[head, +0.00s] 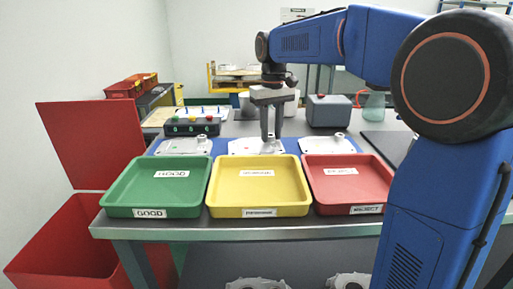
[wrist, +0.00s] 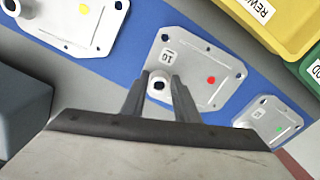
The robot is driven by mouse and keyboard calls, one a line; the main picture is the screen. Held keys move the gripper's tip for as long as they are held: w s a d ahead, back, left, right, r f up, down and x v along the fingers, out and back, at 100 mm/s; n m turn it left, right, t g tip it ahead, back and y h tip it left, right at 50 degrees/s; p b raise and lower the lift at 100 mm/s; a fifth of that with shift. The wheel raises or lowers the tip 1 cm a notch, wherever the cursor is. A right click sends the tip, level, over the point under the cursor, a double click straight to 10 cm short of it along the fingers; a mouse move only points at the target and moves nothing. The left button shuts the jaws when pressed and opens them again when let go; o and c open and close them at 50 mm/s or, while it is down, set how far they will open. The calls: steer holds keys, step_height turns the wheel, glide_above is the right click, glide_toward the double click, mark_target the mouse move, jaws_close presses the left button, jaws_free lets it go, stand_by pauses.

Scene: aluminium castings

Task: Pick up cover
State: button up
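Three pale metal covers lie flat on a blue strip behind the trays. The middle cover (head: 257,147) shows in the wrist view (wrist: 196,62) with a red dot, a "10" label and a raised round boss. The left cover (head: 183,146) has a green dot in the wrist view (wrist: 270,122). The right cover (head: 325,146) has a yellow dot there (wrist: 75,22). My gripper (head: 271,137) points down over the middle cover. In the wrist view its fingers (wrist: 159,82) are apart, one on each side of the boss; contact is not clear.
Green (head: 158,187), yellow (head: 258,187) and red (head: 347,184) trays line the table's front edge, without parts in them. A button box (head: 192,127) and a blue-grey box (head: 329,111) stand behind the covers. A red bin (head: 70,240) is at left.

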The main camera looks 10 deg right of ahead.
jaws_close()
step_height(320, 180, up, 10)
stand_by(0.6)
stand_by(0.8)
steer(key=shift+a, duration=0.1)
